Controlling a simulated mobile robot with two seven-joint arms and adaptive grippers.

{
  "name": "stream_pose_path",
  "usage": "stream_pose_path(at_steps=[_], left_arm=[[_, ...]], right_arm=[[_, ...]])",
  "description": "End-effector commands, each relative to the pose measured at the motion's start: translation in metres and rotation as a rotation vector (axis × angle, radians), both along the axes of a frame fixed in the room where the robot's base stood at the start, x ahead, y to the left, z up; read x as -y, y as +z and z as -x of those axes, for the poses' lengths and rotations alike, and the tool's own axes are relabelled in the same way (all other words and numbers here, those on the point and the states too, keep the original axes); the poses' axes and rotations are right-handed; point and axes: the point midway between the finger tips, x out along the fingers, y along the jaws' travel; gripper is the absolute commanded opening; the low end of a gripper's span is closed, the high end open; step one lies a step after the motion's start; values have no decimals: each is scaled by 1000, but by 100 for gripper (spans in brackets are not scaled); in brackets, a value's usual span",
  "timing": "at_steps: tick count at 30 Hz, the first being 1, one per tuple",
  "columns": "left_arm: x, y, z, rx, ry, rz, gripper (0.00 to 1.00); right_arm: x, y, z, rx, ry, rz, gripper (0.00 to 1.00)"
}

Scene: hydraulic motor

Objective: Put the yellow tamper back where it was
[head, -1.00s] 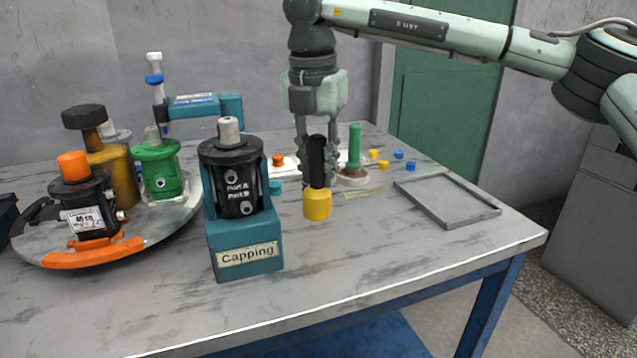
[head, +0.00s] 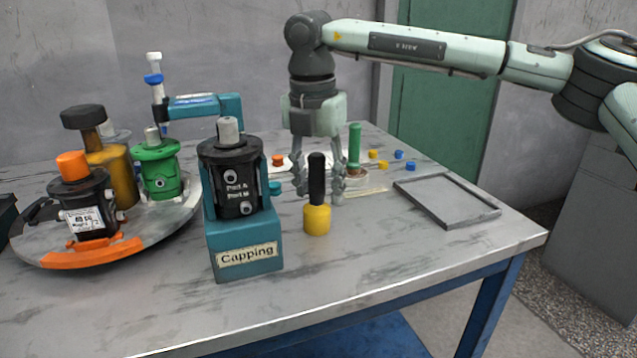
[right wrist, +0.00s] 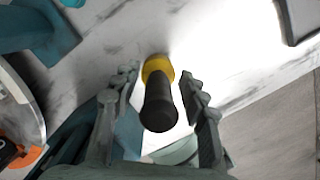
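The yellow tamper, with its yellow head (head: 317,220) and black handle (head: 316,180), stands upright on the table, right of the teal Capping block. My right gripper (head: 319,195) is open, fingers pointing down, with the handle between or just in front of its fingers; the head view does not settle which. In the right wrist view the black handle (right wrist: 159,108) shows in the gap between the spread fingers, with clear space on both sides, and the yellow head (right wrist: 157,68) lies beyond it. My left gripper is not in view.
The Capping block (head: 246,238) holds a black motor at left. A round turntable (head: 190,212) with motors stands farther left. A green-handled tool (head: 354,146) is behind right, near small yellow and blue caps. A grey tray (head: 447,222) lies right. The front table is clear.

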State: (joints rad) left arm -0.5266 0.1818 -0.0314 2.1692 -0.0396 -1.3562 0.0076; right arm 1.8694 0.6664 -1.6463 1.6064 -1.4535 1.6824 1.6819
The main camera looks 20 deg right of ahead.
Motion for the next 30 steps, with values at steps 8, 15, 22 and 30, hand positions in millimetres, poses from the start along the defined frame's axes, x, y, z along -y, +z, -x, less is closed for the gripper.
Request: stream_pose_path(at_steps=[8, 15, 22, 30], left_arm=[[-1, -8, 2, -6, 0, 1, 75], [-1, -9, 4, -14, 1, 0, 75], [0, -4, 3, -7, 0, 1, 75], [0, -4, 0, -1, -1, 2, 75]], right_arm=[[-1, 9, 0, 3, 0, 0, 43], [-5, 58, 4, 5, 0, -1, 43], [-9, 102, 9, 2, 2, 1, 43], [-10, 121, 11, 0, 2, 0, 43]])
